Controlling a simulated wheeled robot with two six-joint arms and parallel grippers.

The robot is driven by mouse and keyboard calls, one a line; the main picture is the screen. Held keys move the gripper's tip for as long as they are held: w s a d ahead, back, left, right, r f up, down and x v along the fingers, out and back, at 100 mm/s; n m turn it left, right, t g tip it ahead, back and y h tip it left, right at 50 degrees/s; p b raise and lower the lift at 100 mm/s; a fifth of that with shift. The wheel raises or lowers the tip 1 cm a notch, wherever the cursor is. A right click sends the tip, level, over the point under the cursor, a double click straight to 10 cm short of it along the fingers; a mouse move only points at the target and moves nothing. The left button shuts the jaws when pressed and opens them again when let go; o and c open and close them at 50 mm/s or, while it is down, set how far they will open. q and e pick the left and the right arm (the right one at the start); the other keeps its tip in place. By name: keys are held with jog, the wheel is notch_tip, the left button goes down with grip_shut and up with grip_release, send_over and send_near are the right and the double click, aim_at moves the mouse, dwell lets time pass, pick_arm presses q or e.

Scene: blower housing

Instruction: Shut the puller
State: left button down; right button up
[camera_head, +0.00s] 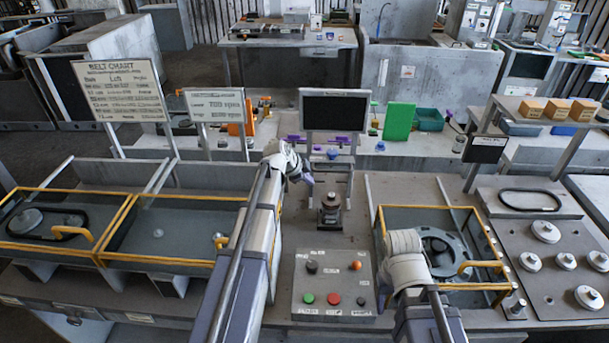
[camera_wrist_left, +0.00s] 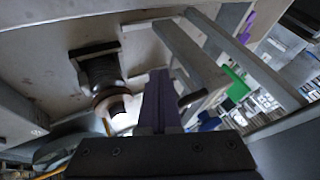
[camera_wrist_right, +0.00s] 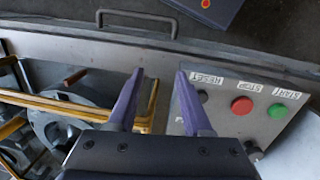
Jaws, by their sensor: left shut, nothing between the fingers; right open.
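No part is labelled as the puller, so I cannot tell for certain which one it is. A dark upright cylinder with a bronze-coloured collar (camera_head: 329,208) stands on the middle bench, below a dark screen. It also shows in the left wrist view (camera_wrist_left: 101,72). My left gripper (camera_head: 308,180) is shut and empty, just above and left of it. In the left wrist view its closed fingers (camera_wrist_left: 157,95) lie beside the collar; contact cannot be told. My right gripper (camera_wrist_right: 158,72) is open and empty, between the yellow-framed guard (camera_wrist_right: 75,107) and the button panel (camera_wrist_right: 232,85). Its fingers are hidden in the head view.
The button panel also shows in the head view (camera_head: 318,268), right of my left arm. The dark screen (camera_head: 335,112) stands behind the cylinder. A yellow-edged bin (camera_head: 430,212) holds a round dark housing (camera_head: 446,247). A plate with several pulleys (camera_head: 563,260) lies at right.

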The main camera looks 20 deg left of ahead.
pick_arm(q)
jog(key=p+v, duration=0.8)
jog(key=v, duration=0.2)
jog(key=shift+s, duration=0.5)
